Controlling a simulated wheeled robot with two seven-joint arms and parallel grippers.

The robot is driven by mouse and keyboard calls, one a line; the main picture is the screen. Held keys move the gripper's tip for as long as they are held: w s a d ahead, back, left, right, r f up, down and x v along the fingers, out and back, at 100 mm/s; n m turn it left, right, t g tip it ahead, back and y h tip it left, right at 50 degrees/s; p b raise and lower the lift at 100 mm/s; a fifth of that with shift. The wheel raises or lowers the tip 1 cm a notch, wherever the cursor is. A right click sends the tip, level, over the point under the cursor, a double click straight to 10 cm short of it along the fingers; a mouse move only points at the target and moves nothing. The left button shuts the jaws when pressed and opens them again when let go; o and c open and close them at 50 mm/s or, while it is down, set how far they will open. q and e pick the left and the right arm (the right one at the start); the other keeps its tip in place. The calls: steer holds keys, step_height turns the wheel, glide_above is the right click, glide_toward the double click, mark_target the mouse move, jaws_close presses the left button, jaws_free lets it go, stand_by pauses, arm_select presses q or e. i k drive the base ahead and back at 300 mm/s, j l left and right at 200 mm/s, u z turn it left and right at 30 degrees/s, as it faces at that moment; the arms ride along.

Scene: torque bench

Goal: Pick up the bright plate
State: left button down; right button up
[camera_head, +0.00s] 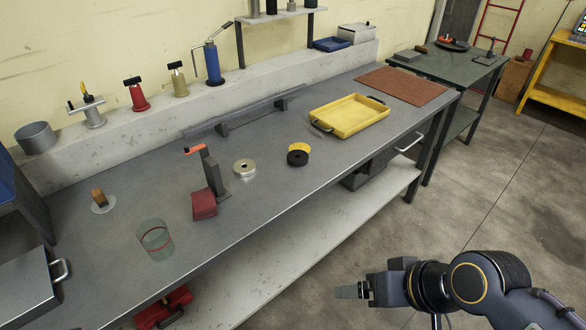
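A bright silvery round plate (244,169) with a hole in its middle lies flat on the grey metal bench (300,205), just right of a small upright stand with a red lever. A black and yellow round piece (298,155) lies to its right, apart from it. My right gripper (347,291) is at the lower right, in front of the bench and well away from the plate. Its fingers are seen side-on, so I cannot tell whether they are open; nothing shows held in it. My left gripper is not in view.
The stand (214,175) has a dark red block (204,205) at its foot. A glass cup (155,240) is near the front edge. A yellow tray (350,116) is farther right, and a grey rail (245,112) lies behind. Bare bench top surrounds the plate's front side.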

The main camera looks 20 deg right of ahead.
mark_target(244, 167)
steer(key=z, duration=0.1)
steer(key=l+u, duration=0.1)
steer(key=u, duration=0.7)
steer(key=l+u, duration=1.05)
